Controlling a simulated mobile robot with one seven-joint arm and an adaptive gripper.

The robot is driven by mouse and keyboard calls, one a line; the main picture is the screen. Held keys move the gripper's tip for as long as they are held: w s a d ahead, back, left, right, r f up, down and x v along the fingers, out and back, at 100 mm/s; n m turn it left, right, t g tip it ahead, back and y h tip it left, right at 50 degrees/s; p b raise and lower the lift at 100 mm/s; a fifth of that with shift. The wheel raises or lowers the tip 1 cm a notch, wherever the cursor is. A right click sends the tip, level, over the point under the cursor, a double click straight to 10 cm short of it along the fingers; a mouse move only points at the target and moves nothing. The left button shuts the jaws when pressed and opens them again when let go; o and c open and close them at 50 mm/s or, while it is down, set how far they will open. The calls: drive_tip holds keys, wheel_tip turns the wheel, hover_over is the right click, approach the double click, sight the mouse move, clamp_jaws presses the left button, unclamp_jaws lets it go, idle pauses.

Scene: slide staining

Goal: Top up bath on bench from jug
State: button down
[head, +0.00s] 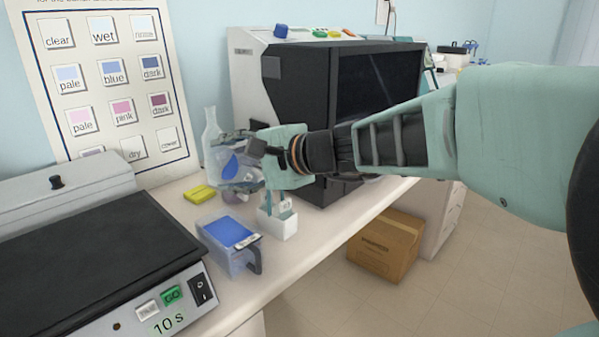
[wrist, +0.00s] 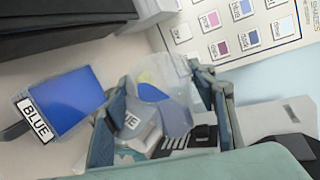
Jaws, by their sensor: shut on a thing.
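The bath (head: 229,233) is a clear tub of blue liquid on the bench with a dark handle at its right. In the wrist view the bath (wrist: 68,98) is at the left, with a "BLUE" label on its near edge. My gripper (head: 238,163) is shut on the clear jug (head: 228,166), which has blue in it. It holds the jug above and behind the bath, apart from it. In the wrist view the jug (wrist: 172,112) sits between my fingers (wrist: 165,125), with a partly hidden label. The jug's exact tilt is hard to tell.
A white holder (head: 278,226) stands right of the bath. A yellow block (head: 199,193) lies behind it. A clear pointed shape (head: 210,127) rises behind my gripper. A black-topped heater (head: 90,260) is at left, a large dark machine (head: 340,90) behind. The bench's front edge is close.

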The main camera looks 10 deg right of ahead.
drive_tip(key=shift+s+r+n+t+b, duration=0.15)
drive_tip(key=shift+s+n+t+b, duration=0.15)
drive_tip(key=shift+b, duration=1.2)
drive_tip(key=shift+r, duration=0.1)
drive_tip(key=shift+w+r+p, duration=0.1)
drive_tip(key=shift+r+p, duration=0.2)
drive_tip(key=shift+p, duration=0.4)
drive_tip(key=shift+r+p, duration=0.1)
drive_tip(key=shift+p, duration=0.35)
drive_tip(key=p, duration=0.2)
drive_tip(key=r+m+g+p, duration=0.1)
drive_tip(key=shift+w+p, duration=0.25)
drive_tip(key=shift+p, duration=0.1)
drive_tip(key=shift+d+m+p, duration=0.1)
drive_tip(key=shift+m+p, duration=0.3)
drive_tip(key=shift+p, duration=0.2)
